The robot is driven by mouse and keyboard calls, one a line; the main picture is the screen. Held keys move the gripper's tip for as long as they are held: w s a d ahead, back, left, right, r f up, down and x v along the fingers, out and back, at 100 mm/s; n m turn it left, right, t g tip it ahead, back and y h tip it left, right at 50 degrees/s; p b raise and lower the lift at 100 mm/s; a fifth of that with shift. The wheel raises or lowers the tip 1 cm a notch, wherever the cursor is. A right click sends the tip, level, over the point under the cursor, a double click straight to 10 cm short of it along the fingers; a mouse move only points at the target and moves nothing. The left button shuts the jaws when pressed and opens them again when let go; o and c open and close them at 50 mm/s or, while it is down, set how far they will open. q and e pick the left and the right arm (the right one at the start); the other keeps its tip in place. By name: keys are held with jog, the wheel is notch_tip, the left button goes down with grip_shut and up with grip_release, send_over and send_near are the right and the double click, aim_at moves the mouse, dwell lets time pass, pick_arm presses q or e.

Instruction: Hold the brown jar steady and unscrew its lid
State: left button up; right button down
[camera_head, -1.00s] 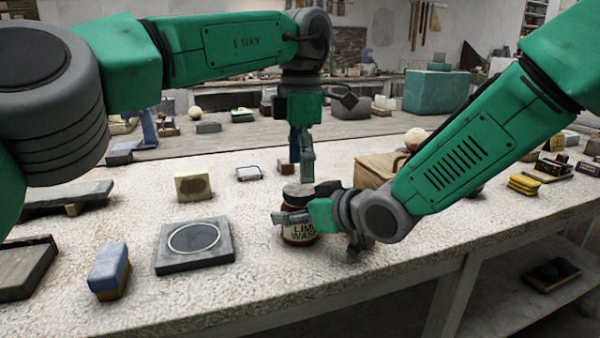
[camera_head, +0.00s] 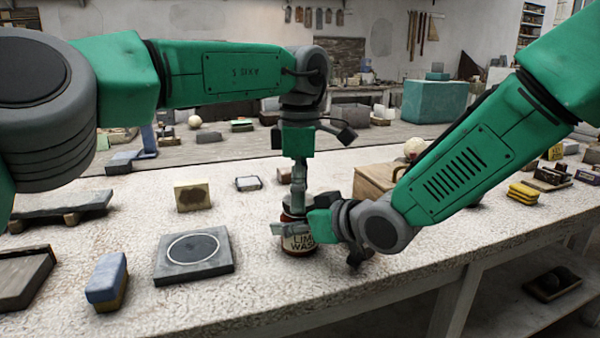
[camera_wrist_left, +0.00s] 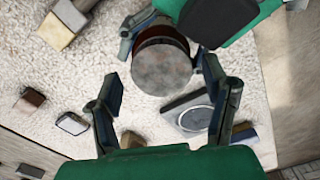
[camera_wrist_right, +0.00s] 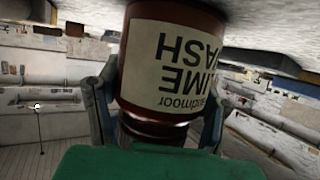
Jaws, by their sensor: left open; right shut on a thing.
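The brown jar (camera_head: 299,243), with a pale LIME WASH label, stands upright on the pale worktop (camera_head: 345,290). My right gripper (camera_wrist_right: 160,100) is shut on the jar's upper part, with one finger on each side; the label appears upside down in the right wrist view. The round, mottled grey lid (camera_wrist_left: 162,67) shows from above in the left wrist view. My left gripper (camera_head: 298,205) points down over the jar from above. It is open, with its fingers apart on either side of the lid. I cannot tell whether they touch it. In the head view the fingers mostly hide the lid.
A dark slab with a pale ring (camera_head: 195,270) lies left of the jar, near a blue-topped block (camera_head: 107,280). A yellowish block (camera_head: 192,196) stands behind. A wooden box (camera_head: 375,184) is close behind my right forearm. The worktop in front of the jar is clear.

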pick_arm(q)
jog(key=shift+f, duration=0.6)
pick_arm(e)
jog(key=shift+f, duration=0.2)
pick_arm(q)
jog(key=c, duration=1.2)
jog(key=shift+a+n, duration=0.1)
jog(key=shift+n, duration=1.6)
jog(key=shift+c, duration=0.2)
pick_arm(e)
jog(key=shift+s, duration=0.1)
